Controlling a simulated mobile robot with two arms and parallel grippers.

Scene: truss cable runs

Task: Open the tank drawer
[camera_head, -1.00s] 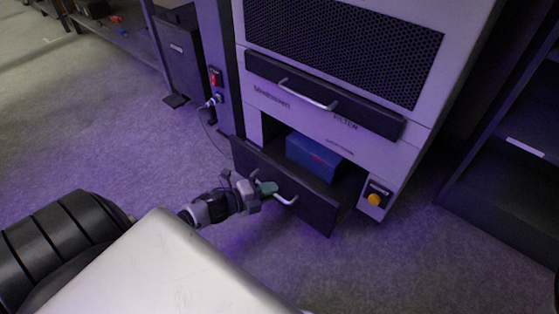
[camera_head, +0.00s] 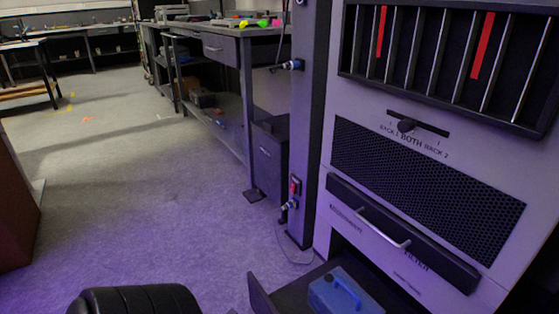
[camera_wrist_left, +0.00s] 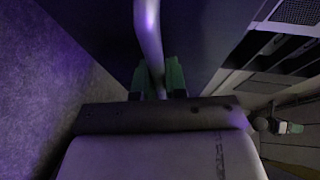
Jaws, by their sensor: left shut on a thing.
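The dark drawer front (camera_wrist_left: 205,40) is behind the handle. My left gripper is outside the head view.
Above the drawer is the shut filter drawer (camera_head: 440,264) with its bar handle, then a mesh grille (camera_head: 420,180) and a slider (camera_head: 406,125). A post (camera_head: 307,150) with a red switch and a thin cable stands left of the cabinet. The floor (camera_head: 150,210) farther left is clear.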

